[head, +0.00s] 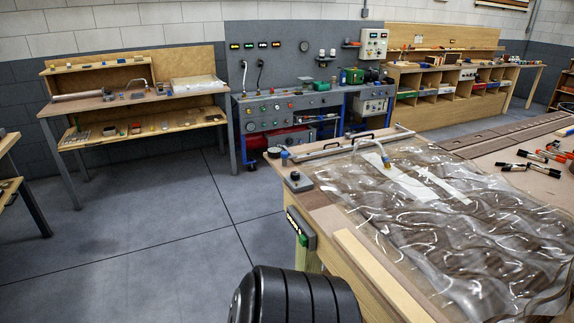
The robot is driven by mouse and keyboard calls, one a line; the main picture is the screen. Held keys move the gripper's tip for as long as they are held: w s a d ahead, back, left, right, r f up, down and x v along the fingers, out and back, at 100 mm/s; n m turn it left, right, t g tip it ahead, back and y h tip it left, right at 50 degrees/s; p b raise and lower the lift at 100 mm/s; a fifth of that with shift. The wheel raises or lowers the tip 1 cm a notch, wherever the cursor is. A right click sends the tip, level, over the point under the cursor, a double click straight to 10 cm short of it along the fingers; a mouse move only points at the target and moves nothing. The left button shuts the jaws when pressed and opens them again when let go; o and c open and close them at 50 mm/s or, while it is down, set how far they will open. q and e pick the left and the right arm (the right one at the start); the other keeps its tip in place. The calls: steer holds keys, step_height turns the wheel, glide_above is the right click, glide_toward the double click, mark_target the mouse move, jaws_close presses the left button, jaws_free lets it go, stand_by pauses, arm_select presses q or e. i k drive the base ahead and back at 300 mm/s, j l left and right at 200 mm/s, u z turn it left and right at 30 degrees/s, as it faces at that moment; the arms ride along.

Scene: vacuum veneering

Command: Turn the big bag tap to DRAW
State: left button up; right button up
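A large clear vacuum bag (450,225) lies wrinkled over brown veneer on the table at the right. A hose fitting (385,160) with a pale curved hose stands on its far left part. A small grey block with a round knob (295,177) sits at the table's left corner; it may be the bag tap. A small blue-topped piece (284,156) stands just behind it. Any DRAW marking is too small to read, and I cannot tell the tap's setting. Neither of my grippers is in view.
A blue-framed control bench (285,115) and wooden workbenches (135,110) stand along the back. The grey floor (150,225) at left is clear.

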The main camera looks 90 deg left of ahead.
mark_target(295, 175)
steer(key=u, duration=2.7)
steer(key=i+z, duration=0.1)
steer(key=i, duration=0.15)
